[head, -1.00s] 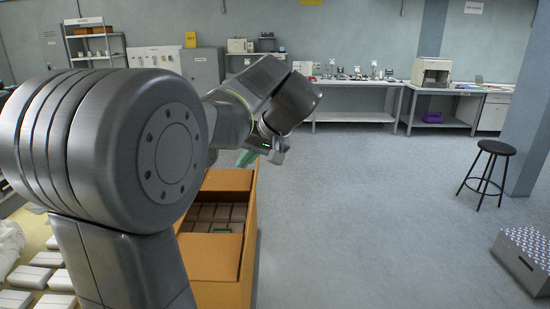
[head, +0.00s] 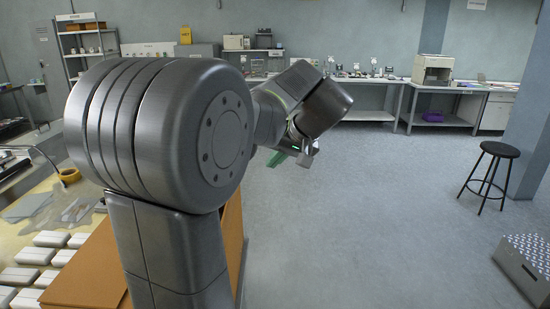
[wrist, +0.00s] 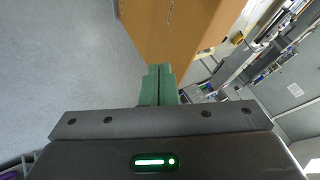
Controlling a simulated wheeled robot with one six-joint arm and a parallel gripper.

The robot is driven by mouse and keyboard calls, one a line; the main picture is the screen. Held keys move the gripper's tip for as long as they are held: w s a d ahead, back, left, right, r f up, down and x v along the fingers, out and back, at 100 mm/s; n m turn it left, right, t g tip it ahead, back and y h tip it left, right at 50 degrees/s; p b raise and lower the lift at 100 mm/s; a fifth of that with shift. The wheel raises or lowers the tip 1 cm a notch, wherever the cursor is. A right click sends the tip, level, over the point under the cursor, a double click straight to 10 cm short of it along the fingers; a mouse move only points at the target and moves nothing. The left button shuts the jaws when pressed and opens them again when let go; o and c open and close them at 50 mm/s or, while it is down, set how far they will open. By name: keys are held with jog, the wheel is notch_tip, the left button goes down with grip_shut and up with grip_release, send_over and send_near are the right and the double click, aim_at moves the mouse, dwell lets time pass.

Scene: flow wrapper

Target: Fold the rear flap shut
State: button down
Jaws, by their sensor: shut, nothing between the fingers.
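The brown carton (head: 233,240) stands low in the head view, mostly behind my arm. A brown flat panel (head: 88,272) of it shows left of my arm. The opening, its contents and the rear flap are hidden in the head view, so I cannot tell how that flap stands. My gripper (head: 277,158) is beyond the carton and to its right, with its green fingers shut and empty. In the wrist view, the shut green fingertips (wrist: 159,70) point at a brown carton face (wrist: 172,28); whether they touch it I cannot tell.
White packs (head: 38,255) lie in rows on the table at left, near a clear plastic sheet (head: 75,208) and a yellow tape roll (head: 69,175). A black stool (head: 492,160) and a grey step box (head: 528,262) stand at right. Open floor lies between.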

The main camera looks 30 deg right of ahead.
jog(key=w+a+f+p, duration=0.2)
jog(key=w+a+f, duration=0.3)
jog(key=w, duration=0.1)
jog(key=shift+w+a, duration=0.15)
jog(key=shift+a, duration=0.1)
dwell(0.3)
